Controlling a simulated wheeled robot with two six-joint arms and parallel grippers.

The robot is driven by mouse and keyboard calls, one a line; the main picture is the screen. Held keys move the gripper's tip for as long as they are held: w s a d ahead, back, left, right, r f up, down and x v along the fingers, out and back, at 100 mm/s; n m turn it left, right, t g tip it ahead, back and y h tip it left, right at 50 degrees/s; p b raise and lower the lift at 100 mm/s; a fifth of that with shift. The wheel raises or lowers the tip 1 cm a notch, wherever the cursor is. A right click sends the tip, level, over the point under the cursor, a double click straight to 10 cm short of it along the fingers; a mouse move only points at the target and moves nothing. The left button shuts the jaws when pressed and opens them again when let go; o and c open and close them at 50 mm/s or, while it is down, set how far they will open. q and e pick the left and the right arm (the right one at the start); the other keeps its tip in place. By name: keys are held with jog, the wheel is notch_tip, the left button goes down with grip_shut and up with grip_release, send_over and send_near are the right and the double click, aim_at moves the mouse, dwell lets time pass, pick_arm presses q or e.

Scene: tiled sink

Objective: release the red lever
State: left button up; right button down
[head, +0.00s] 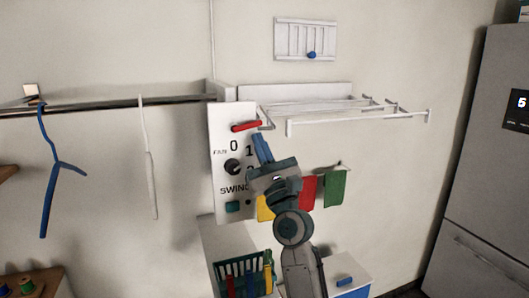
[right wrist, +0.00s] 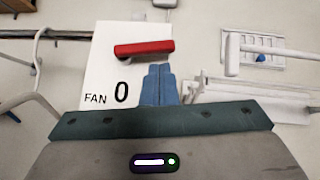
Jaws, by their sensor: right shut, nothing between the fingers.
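The red lever (head: 245,126) is a short red bar near the top of the white control panel (head: 222,180), lying almost level. In the right wrist view the red lever (right wrist: 144,49) shows just above my fingertips. My right gripper (head: 262,150) is shut and empty, with its blue fingers just below and right of the lever. In the right wrist view the right gripper (right wrist: 158,85) has its fingers together, overlapping the panel's right edge. I cannot tell whether the fingertips touch the lever. My left gripper is not in view.
A white drying rack (head: 350,115) sticks out right of the panel. A metal rail (head: 110,105) with a blue hanger (head: 47,170) and a white hanger (head: 148,160) runs left. A dark knob (head: 232,166) sits lower on the panel. A green basket (head: 240,285) stands below.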

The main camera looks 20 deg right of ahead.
jog(key=shift+r, duration=0.4)
